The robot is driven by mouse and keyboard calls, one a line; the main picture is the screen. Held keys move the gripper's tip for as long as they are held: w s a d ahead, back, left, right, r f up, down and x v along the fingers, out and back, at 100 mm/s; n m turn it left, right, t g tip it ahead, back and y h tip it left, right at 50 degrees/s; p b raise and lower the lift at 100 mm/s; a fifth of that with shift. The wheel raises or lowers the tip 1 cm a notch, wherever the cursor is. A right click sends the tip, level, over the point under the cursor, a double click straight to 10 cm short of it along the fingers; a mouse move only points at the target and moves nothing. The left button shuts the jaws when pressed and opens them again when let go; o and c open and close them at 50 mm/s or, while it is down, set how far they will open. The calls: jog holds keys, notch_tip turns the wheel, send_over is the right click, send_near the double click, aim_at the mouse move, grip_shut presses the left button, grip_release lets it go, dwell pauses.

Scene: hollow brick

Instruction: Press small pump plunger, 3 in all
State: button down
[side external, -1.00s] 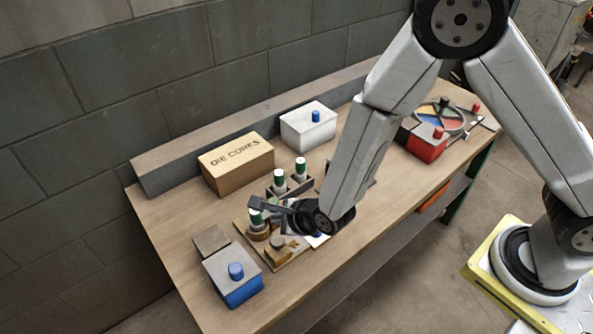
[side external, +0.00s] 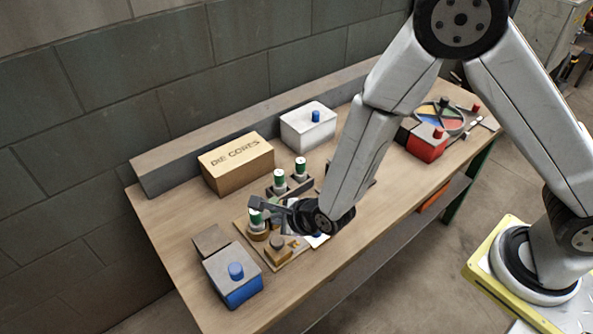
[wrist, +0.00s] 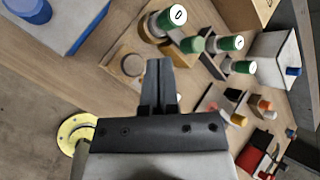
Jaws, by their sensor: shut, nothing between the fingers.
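My gripper (wrist: 158,62) is shut and empty, its dark fingers together over the tan wooden board. In the side view my gripper (side external: 254,204) is low over the board, in front of a green-topped cylinder (side external: 257,222) on a round tan base. In the wrist view this cylinder (wrist: 170,20) has a white label marked 0. A smaller green piece (wrist: 193,44) stands on the board beside it, just right of the fingertips. I cannot tell which piece is the small pump plunger, or whether the fingers touch anything.
Two more green-topped cylinders (side external: 290,171) stand in a dark rack behind. A blue box with a knob (side external: 234,285) is at the front left. A DIE CORES box (side external: 236,163) and a white box (side external: 309,128) stand at the back. A red box (side external: 428,149) is far right.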

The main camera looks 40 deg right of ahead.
aim_at(281, 242)
jog(key=shift+r, duration=0.1)
jog(key=shift+r, duration=1.8)
jog(key=shift+f, duration=0.15)
jog(key=shift+f, duration=4.25)
